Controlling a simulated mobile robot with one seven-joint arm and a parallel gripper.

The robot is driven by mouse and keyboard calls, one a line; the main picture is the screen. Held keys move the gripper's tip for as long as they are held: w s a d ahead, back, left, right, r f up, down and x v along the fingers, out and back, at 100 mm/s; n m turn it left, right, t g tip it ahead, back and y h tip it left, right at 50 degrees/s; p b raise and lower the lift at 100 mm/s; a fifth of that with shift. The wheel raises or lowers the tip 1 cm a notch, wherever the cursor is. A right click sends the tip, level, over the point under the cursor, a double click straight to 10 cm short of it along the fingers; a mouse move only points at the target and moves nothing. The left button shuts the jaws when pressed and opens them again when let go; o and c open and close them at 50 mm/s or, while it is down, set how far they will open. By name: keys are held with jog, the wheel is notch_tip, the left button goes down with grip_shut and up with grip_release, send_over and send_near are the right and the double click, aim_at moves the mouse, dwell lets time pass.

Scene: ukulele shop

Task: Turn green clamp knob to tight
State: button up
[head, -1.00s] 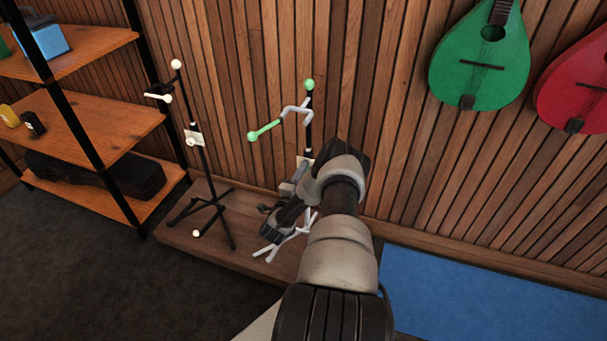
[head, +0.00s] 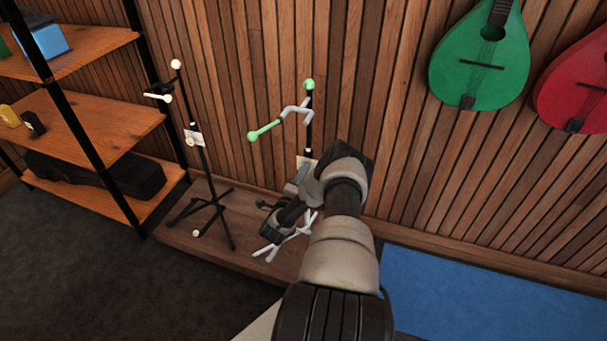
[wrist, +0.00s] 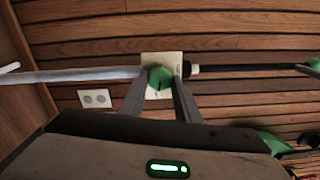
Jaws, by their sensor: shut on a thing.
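The green clamp knob (wrist: 160,77) shows in the wrist view, in front of a pale label plate (wrist: 148,60) on the stand's pole. My gripper (wrist: 159,84) has one finger on each side of the knob and is shut on it. A small dark mark shows on the knob's face; the label's writing is too small to read. In the head view, the stand (head: 309,130) has a green ball on top and a green-tipped arm. My arm hides its knob there, and the label plate (head: 307,160) shows only in part.
A second stand (head: 200,165) with white balls and its own label stands to the left on the same low wooden platform (head: 188,234). Wooden shelves (head: 80,62) are farther left. A green instrument (head: 478,60) and a red one (head: 585,90) hang at right above a blue mat (head: 480,290).

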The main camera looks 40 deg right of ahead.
jog(key=shift+a, duration=0.15)
jog(key=o, duration=1)
jog(key=p+v, duration=1)
jog(key=v, duration=0.7)
jog(key=shift+s+a, duration=0.1)
jog(key=shift+a, duration=0.05)
